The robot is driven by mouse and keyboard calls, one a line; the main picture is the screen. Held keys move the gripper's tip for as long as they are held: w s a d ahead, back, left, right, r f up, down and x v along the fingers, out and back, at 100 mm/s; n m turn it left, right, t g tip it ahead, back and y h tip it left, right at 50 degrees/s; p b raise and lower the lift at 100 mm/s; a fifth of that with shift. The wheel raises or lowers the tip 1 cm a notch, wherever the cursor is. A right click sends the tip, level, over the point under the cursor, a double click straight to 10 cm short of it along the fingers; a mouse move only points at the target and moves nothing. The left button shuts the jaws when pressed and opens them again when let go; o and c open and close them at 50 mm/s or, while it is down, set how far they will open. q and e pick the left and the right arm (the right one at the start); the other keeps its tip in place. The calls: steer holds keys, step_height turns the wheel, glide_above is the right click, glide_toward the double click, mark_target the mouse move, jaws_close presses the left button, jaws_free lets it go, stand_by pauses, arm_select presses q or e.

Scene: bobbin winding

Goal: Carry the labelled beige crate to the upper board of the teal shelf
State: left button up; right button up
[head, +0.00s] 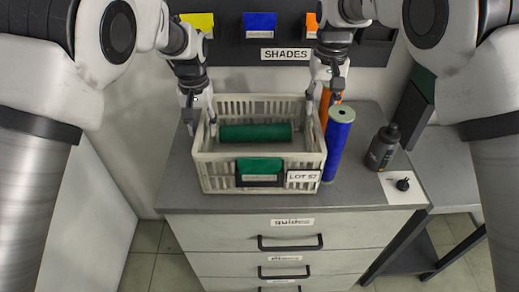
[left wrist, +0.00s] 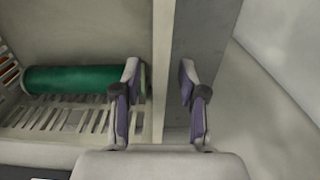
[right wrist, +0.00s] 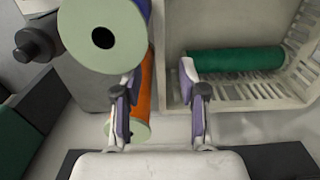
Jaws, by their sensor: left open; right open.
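The beige crate (head: 235,170) stands on the grey cabinet top, with a "LOT 57" label (head: 303,176) and a green-and-black card on its front. A green bobbin (head: 256,133) lies inside it. My left gripper (head: 199,122) is open at the crate's left wall; in the left wrist view its fingers (left wrist: 160,100) appear on either side of the wall's rim. My right gripper (head: 322,100) is open at the crate's right wall; in the right wrist view its fingers (right wrist: 160,100) have the wall and an orange bobbin (right wrist: 145,100) near them. The teal shelf is not clearly identifiable.
A blue bobbin (head: 338,145) stands upright close to the crate's right side, with the orange bobbin behind it. A dark bottle (head: 382,148) and a small black knob on a white card (head: 403,184) are further right. The "SHADES" rack (head: 285,53) is behind. A dark green panel (head: 414,108) stands right.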

mark_target(204, 136)
arm_select(q)
step_height(204, 136, down, 3)
steer(key=shift+r, duration=0.15)
arm_select(e)
step_height(204, 136, down, 4)
steer(key=shift+f, duration=0.1)
arm_select(q)
steer(key=shift+f, duration=0.3)
arm_select(e)
steer(key=shift+f, duration=0.45)
arm_select(q)
steer(key=shift+s, duration=0.1)
steer(key=shift+c, duration=1)
arm_select(e)
steer(key=shift+s+r, duration=0.1)
steer(key=shift+c, duration=1)
arm_select(q)
jaws_close()
arm_select(e)
jaws_close()
arm_select(q)
steer(key=shift+r, duration=0.1)
